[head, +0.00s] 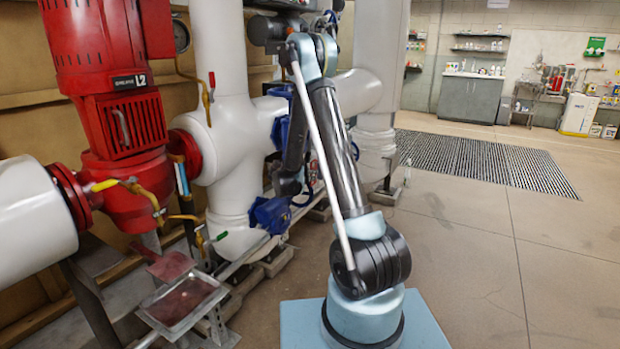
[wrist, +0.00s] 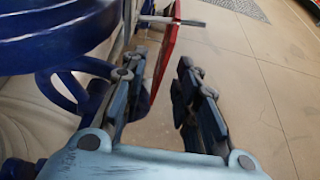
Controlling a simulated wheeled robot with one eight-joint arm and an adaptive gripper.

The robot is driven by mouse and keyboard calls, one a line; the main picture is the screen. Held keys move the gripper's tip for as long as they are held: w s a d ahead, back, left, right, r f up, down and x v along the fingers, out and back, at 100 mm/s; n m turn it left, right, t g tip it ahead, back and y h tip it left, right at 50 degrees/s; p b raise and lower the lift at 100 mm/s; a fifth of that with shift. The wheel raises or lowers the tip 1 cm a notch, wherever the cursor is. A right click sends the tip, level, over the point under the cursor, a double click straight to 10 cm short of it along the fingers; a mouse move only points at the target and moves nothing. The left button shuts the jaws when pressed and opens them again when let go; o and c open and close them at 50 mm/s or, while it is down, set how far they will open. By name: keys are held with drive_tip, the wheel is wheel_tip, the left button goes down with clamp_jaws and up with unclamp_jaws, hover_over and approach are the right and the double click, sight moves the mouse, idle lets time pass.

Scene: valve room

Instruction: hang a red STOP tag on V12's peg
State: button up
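In the wrist view a red tag (wrist: 168,48) shows nearly edge-on, with a thin metal peg (wrist: 190,22) at its upper end. The peg sticks out on both sides of the tag, which appears to hang on it. My gripper (wrist: 160,78) has its two fingers apart. The tag's lower part reaches down between them, with a gap to the right finger; contact with the left finger cannot be told. The tag's lettering and the valve's label cannot be read. In the head view my arm hides most of the gripper and tag.
A blue handwheel (wrist: 60,35) stands close to the left finger. In the head view blue valves (head: 270,214) sit on white pipes (head: 232,130). A metal tray (head: 205,308) with red contents is at lower left, below a red pump (head: 120,100). The floor (head: 465,240) to the right is clear.

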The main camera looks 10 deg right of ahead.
drive_tip(key=v, duration=1.1)
drive_tip(key=s+d+r+m+g+y, duration=0.1)
drive_tip(key=s+d+r+m+g, duration=0.2)
drive_tip(key=s+d+m, duration=0.6)
drive_tip(key=s+d+r+m+g+y, duration=0.1)
drive_tip(key=s+d+r+m+g, duration=0.4)
drive_tip(key=s, duration=0.7)
drive_tip(key=s+a+f+m+y, duration=0.1)
drive_tip(key=s+f+m+y, duration=0.2)
drive_tip(key=s+m, duration=0.4)
drive_tip(key=s+a+f+m+y, duration=0.2)
drive_tip(key=s+f+m, duration=0.2)
drive_tip(key=s, duration=1.3)
drive_tip(key=m, duration=0.3)
drive_tip(key=shift+s+m+g+y, duration=0.3)
drive_tip(key=shift+s+y, duration=0.05)
drive_tip(key=shift+y, duration=0.05)
drive_tip(key=shift+w+f, duration=0.2)
drive_tip(key=shift+w, duration=0.25)
idle(1.2)
